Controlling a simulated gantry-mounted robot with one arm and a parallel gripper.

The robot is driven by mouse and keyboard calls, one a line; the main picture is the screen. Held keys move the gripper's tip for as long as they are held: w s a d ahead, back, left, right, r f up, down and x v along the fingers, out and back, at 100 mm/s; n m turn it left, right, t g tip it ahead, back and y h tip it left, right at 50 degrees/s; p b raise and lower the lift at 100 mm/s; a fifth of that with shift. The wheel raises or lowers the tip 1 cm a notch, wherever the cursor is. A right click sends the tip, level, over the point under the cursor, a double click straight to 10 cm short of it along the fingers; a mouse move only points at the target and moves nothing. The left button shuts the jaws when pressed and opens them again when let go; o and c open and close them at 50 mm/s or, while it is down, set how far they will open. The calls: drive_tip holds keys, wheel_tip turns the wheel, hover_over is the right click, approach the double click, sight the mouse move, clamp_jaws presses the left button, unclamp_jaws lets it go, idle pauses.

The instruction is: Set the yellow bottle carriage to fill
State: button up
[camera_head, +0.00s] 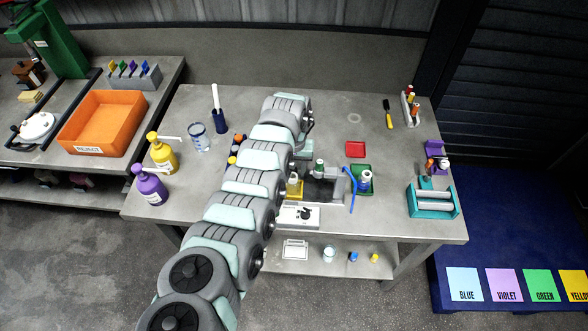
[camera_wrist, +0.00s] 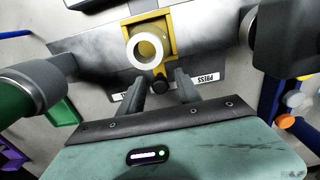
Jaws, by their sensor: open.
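The yellow bottle carriage (camera_wrist: 124,48) shows in the wrist view as a square yellow frame on a grey metal plate. A white-rimmed round bottle mouth (camera_wrist: 147,50) sits inside it, and a black knob (camera_wrist: 160,84) is on its near edge. A PRESS label (camera_wrist: 208,77) lies right of the knob. Another label (camera_wrist: 121,96), left of it, is mostly hidden by a finger. My gripper (camera_wrist: 158,86) is open, its fingertips either side of the knob; contact cannot be told. In the head view the yellow carriage (camera_head: 296,190) shows beside my arm, which hides the gripper.
A green cylinder (camera_wrist: 18,108) and a dark one at right flank the plate closely in the wrist view. The table's right middle is fairly clear.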

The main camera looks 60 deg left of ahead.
drive_tip(key=shift+c, duration=0.2)
clamp_jaws()
idle(1.1)
